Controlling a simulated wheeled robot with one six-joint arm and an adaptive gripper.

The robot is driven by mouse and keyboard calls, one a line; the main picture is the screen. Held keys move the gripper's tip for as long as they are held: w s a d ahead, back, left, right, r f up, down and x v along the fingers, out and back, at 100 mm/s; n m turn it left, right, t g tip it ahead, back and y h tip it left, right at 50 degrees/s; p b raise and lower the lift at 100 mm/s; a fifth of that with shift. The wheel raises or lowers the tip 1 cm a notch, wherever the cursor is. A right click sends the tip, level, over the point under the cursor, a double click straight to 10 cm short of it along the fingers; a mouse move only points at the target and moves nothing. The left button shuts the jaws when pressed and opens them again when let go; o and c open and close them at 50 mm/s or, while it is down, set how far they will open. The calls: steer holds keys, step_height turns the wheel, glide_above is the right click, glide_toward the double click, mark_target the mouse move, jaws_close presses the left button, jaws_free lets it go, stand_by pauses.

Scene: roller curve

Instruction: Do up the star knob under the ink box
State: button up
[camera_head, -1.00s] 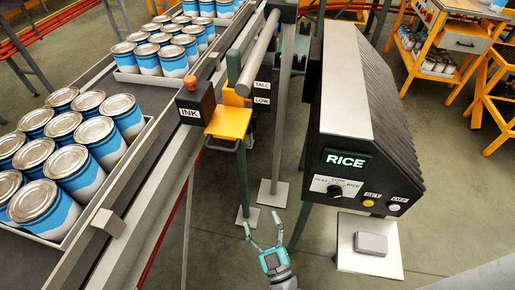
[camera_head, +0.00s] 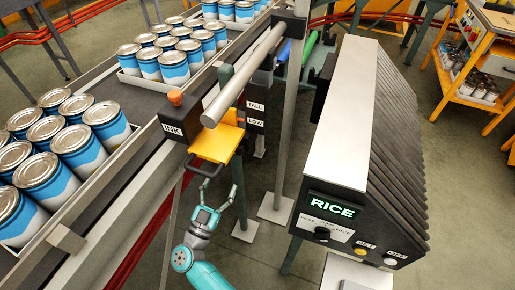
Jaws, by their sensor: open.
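The black ink box (camera_head: 178,130), labelled INK, has an orange cap on top and sits at the conveyor's side rail. A yellow bracket (camera_head: 218,143) stands beside it, with a dark looped handle (camera_head: 205,166) at its near lower edge. I cannot make out a star knob; the underside of the ink box is hidden from this high view. My gripper (camera_head: 217,184) is open and empty, its fingers pointing up the picture, just below the looped handle. I cannot tell whether a finger touches it.
Blue and white cans (camera_head: 64,148) stand in trays on the conveyor at left. A grey roller bar (camera_head: 243,75) slants above the bracket. A green post (camera_head: 239,180) stands close right of my gripper.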

mark_target(238, 148)
steer(key=x, duration=1.1)
steer(key=c, duration=1.2)
steer(key=shift+o, duration=0.2)
